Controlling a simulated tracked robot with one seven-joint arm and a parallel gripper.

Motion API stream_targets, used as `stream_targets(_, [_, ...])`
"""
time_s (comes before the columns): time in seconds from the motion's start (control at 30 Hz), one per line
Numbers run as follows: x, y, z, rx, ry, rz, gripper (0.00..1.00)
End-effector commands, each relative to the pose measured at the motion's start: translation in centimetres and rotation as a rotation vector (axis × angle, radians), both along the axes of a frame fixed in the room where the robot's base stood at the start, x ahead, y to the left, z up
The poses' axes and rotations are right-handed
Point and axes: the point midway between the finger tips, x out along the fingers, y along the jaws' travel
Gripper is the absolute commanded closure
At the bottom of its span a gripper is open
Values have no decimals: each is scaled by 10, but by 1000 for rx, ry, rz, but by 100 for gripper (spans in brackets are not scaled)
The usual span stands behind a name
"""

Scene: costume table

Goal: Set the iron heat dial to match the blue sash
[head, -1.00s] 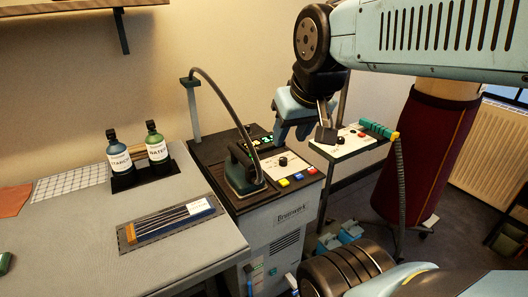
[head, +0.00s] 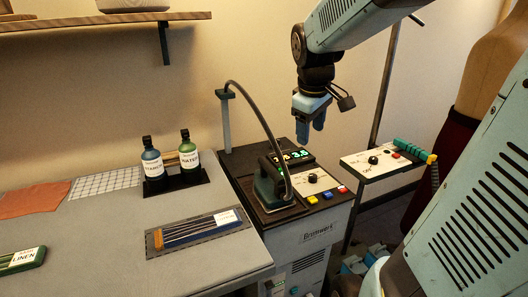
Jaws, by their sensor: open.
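The iron station (head: 325,240) stands right of the table, marked "Brunswerk". Its white panel carries a black heat dial (head: 312,178) with red, yellow and blue buttons in front; the dial's setting is too small to read. The dark green iron (head: 270,186) rests on the station, left of the dial. A green lit display (head: 298,154) sits behind the panel. My gripper (head: 311,138) is open and empty, pointing down above the station, behind the dial.
Two bottles, starch (head: 152,160) and water (head: 189,152), stand in a black tray. A green "LINEN" item (head: 22,262) lies at the front left. The iron's hose arches over the station.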

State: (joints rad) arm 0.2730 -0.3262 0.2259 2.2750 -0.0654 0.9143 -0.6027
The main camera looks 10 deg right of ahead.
Motion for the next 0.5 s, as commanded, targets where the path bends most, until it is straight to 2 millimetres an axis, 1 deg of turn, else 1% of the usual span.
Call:
stream_targets(0.03, [14,-6,-6,-12,32,42,41])
stream_targets(0.1, [31,-14,-14,-29,69,112,41])
stream_targets(0.27, [69,-32,-35,-51,151,280,41])
stream_targets(0.5, [120,-65,-75,-41,246,532,41])
